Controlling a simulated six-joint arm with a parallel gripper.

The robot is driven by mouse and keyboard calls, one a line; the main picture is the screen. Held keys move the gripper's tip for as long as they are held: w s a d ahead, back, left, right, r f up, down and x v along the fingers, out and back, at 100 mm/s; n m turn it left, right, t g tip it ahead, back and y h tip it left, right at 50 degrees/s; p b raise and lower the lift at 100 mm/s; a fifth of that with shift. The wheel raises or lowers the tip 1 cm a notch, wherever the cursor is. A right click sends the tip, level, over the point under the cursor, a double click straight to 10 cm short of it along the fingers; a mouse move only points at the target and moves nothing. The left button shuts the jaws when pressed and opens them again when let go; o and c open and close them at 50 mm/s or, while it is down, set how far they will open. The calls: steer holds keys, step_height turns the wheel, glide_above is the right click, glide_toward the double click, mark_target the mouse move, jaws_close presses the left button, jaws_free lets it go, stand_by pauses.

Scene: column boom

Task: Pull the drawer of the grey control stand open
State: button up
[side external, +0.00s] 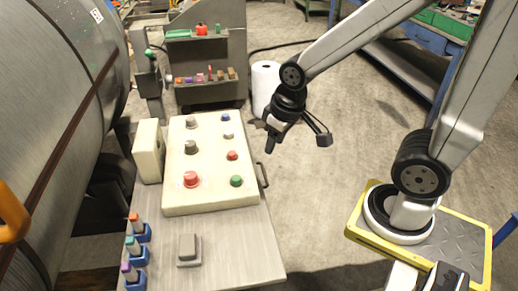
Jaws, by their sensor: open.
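The grey control stand (222,236) fills the lower left of the side view, with a cream panel of knobs and buttons (210,162) on its top. A dark bar handle (263,175) sticks out from the stand's right side. The drawer front behind it is hidden by the top, and I see no gap that shows how far it is out. My gripper (266,138) is open and empty, pointing down. In the picture it is just above the handle and apart from it; its exact height and distance are hard to judge.
Several small coloured-top items in blue holders (138,254) and a grey block (189,249) sit on the stand top. A white roll (265,84) and a grey cart (208,58) stand behind. The floor right of the handle is clear up to my yellow-edged base.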

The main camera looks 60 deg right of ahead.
steer(key=w+d+m+t+y, duration=0.4)
steer(key=d+m+y, duration=0.15)
steer(key=d, duration=0.65)
steer(key=w+d+m+t+y, duration=0.4)
steer(key=w+d+t+y, duration=0.15)
steer(key=d, duration=0.55)
steer(key=g, duration=0.1)
glide_toward(264, 172)
steer(key=w+a+f, duration=0.1)
steer(key=w, duration=0.1)
steer(key=shift+n, duration=0.25)
steer(key=shift+w+a+f, duration=0.1)
steer(key=shift+a, duration=0.1)
steer(key=shift+x, duration=3.75)
